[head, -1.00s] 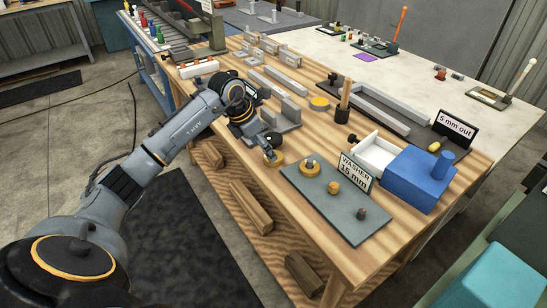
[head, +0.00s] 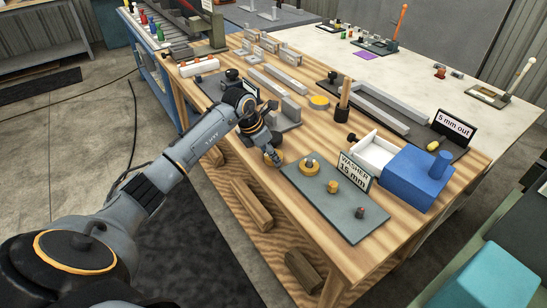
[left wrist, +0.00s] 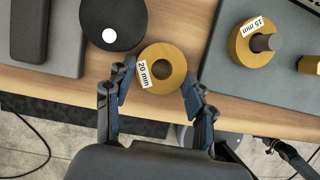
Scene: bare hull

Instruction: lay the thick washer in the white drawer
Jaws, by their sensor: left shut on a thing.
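A brass-coloured washer labelled 20 mm (left wrist: 172,56) lies near the front edge of the wooden table; it also shows in the head view (head: 267,160). My left gripper (head: 274,160) is low over it, with one finger on each side, shut on the washer; the fingers flank it in the left wrist view (left wrist: 157,88). The white drawer (head: 374,156) stands pulled out of the blue cabinet (head: 415,180), open at the top, its black knob facing left. Its floor is partly hidden.
A grey board (head: 318,203) right of the washer bears a 15 mm washer (left wrist: 250,42) on a post, a smaller brass piece (head: 333,186) and a short peg (head: 360,212). A "WASHER 15 mm" sign (head: 356,173) stands between board and drawer. An upright wooden-handled tool (head: 344,101) stands behind.

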